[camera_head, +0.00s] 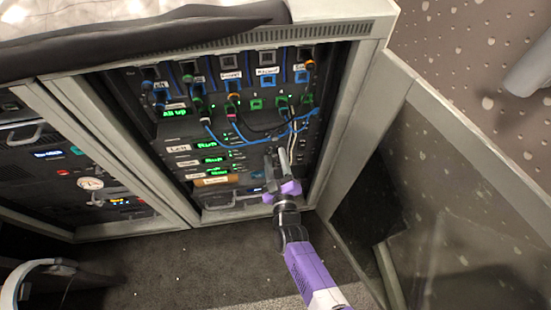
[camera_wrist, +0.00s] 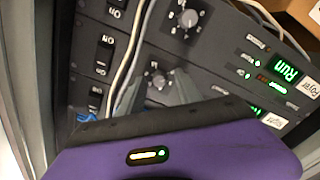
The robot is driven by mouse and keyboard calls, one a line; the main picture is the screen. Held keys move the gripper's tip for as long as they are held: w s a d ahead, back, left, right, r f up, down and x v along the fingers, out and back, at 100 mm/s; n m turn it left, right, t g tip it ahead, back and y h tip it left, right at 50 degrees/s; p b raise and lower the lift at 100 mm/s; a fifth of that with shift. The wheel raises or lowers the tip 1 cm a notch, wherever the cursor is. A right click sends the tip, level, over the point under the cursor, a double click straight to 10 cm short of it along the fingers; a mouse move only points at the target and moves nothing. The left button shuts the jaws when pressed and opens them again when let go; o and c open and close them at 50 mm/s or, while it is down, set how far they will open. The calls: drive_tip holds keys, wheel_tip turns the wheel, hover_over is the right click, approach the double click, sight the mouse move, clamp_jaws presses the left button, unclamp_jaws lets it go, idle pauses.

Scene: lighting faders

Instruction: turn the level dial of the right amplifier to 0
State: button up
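The right amplifier's level dial (camera_wrist: 158,78) is a small dark knob with a pale scale, in the middle of the wrist view. A label reading "Right" (camera_wrist: 273,121) and a green display lie along the same row. My gripper (camera_wrist: 158,92) is purple with grey fingers. The fingertips are apart, one on each side of the dial's lower part; I cannot tell if they touch it. The dial's lower edge and pointer setting are not clear. In the head view my gripper (camera_head: 277,157) reaches the rack's lower right and hides the dial.
The Foyer dial (camera_wrist: 189,18) sits just above in the wrist view. The rack's open door (camera_head: 440,190) stands to the right. Blue patch cables (camera_head: 265,143) hang above my gripper.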

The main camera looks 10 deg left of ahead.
drive_tip(key=p+v, duration=0.2)
drive_tip(key=v, duration=0.5)
drive_tip(key=shift+s, duration=0.4)
drive_tip(key=shift+d+r, duration=0.1)
